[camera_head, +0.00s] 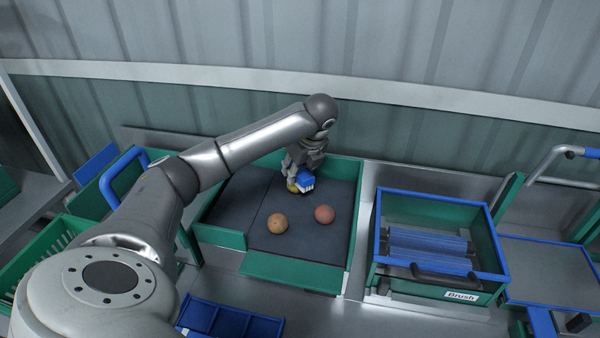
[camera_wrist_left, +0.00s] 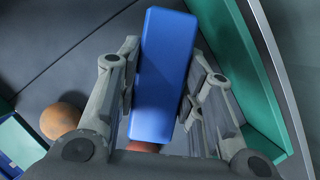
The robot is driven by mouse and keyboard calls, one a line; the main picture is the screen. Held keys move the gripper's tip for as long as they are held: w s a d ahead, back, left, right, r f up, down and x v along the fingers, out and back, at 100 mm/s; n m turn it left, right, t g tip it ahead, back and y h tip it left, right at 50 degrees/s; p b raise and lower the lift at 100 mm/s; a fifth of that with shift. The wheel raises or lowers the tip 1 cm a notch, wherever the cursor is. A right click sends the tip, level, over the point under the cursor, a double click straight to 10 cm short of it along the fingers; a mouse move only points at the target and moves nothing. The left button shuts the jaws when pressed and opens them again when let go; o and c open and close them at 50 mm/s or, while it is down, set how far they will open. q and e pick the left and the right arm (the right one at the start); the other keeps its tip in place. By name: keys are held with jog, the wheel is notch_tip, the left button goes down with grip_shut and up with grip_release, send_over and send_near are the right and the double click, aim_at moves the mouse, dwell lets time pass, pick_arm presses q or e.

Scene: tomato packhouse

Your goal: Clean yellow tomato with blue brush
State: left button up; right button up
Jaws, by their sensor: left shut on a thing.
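My left gripper (camera_head: 303,172) is shut on the blue brush (camera_head: 305,180), near the back of the dark-floored green tray (camera_head: 295,271). Pale bristles show at the brush's lower edge. In the left wrist view the brush's blue back (camera_wrist_left: 163,70) lies between the fingers (camera_wrist_left: 160,85). The yellow tomato (camera_head: 292,187) is just left of the brush, partly hidden by the brush and gripper; I cannot tell whether they touch. In the wrist view the yellow tomato is hidden. My right gripper is not in view.
An orange tomato (camera_head: 277,223) and a red tomato (camera_head: 324,214) lie on the tray floor in front of the brush. To the right stands a blue-rimmed bin labelled Brush (camera_head: 462,295) with blue rollers. A blue divided tray (camera_head: 230,321) is at front; a corrugated wall stands behind.

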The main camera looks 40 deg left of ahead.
pick_arm(q)
jog(key=shift+w+a+b, duration=0.2)
jog(key=shift+a, duration=0.55)
jog(key=shift+w+a+b, duration=0.2)
jog(key=shift+a, duration=0.55)
jog(key=shift+s+d, duration=0.2)
jog(key=shift+d, duration=0.5)
jog(key=shift+s+d, duration=0.2)
jog(key=shift+d, duration=0.55)
jog(key=shift+s+d, duration=0.2)
jog(key=shift+d, duration=0.5)
jog(key=shift+a, duration=0.1)
jog(key=shift+w+a+b, duration=0.15)
jog(key=shift+w+a, duration=0.05)
jog(key=shift+a, duration=0.5)
jog(key=shift+w+a+b, duration=0.1)
jog(key=shift+w+a, duration=0.1)
jog(key=shift+a, duration=0.45)
jog(key=shift+w+a+b, duration=0.15)
jog(key=shift+w+a, duration=0.05)
jog(key=shift+a, duration=0.5)
jog(key=shift+r+p, duration=1.9)
jog(key=shift+r, duration=1.2)
